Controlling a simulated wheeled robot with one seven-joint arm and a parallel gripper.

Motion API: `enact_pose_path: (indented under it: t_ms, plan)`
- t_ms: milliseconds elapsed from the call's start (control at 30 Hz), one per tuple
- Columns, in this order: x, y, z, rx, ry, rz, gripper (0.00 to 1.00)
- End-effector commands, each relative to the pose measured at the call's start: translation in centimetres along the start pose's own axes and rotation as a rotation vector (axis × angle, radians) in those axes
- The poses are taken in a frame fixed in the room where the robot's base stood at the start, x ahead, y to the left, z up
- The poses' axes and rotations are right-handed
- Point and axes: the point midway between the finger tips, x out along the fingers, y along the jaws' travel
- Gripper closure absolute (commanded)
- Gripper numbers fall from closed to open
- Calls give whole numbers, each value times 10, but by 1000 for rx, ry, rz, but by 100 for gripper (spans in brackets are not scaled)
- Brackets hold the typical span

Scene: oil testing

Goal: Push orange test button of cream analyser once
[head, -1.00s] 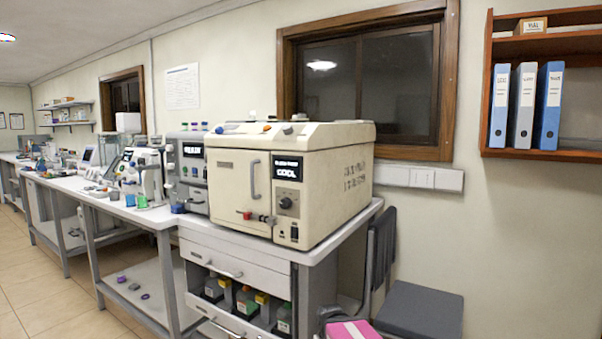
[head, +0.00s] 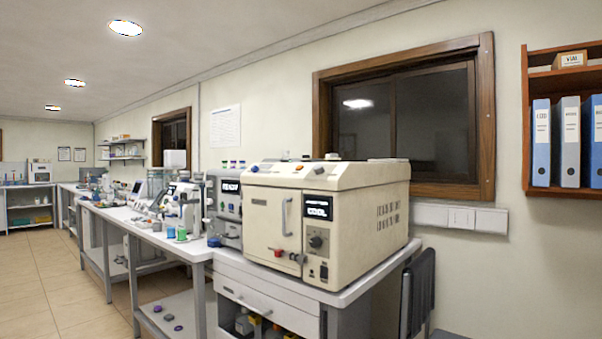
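A large cream analyser (head: 268,221) stands at the near right end of the white bench in the head view. Its front has a door with a vertical handle, a dark display reading COOL, a round knob and a red fitting low down. Small coloured parts sit on its top, including an orange one near the front left edge. I cannot tell at this size which part is the orange test button. My gripper is not in view.
A grey instrument (head: 225,205) stands left of the analyser. The white bench (head: 135,212) runs far left with several devices. Open tiled floor (head: 40,270) lies at left. A folded dark chair (head: 417,292) is by the bench's right end. A binder shelf (head: 560,195) hangs at right.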

Motion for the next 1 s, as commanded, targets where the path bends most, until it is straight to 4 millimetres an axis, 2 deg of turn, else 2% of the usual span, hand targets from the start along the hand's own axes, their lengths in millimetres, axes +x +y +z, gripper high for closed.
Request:
enact_pose_path:
  t_ms: [467, 667, 1000]
  plan:
    - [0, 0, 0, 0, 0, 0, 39]
    - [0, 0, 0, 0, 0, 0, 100]
    - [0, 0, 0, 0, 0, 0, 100]
